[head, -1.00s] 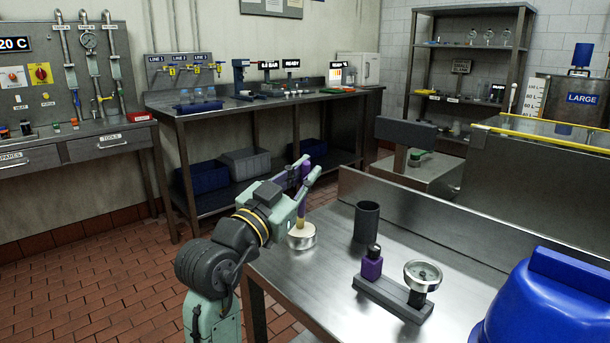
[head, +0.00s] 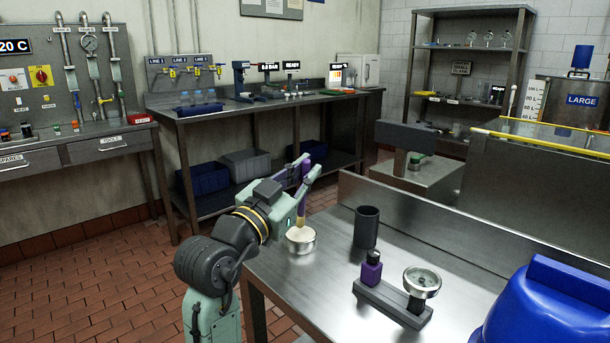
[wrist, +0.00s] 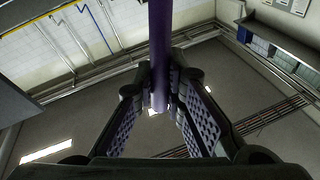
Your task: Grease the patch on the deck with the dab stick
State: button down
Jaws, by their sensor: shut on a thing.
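The dab stick (head: 302,200) has a purple shaft and a pale yellowish tip. My gripper (head: 306,172) is shut on its purple shaft and holds it roughly upright, tip down. In the wrist view the shaft (wrist: 160,55) runs between the two fingers (wrist: 161,100). The tip is over a small round metal pot (head: 301,241) with a cream-coloured filling, near the left edge of the steel table; I cannot tell whether it touches the filling. I cannot make out a greased or marked patch on any deck.
A blue rounded thing (head: 550,310) fills the right front. A raised panel (head: 430,225) bounds the table's back. Front middle is clear.

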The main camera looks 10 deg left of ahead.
aim_at(305, 159)
jog(key=shift+r+p, duration=1.6)
jog(key=shift+r, duration=1.15)
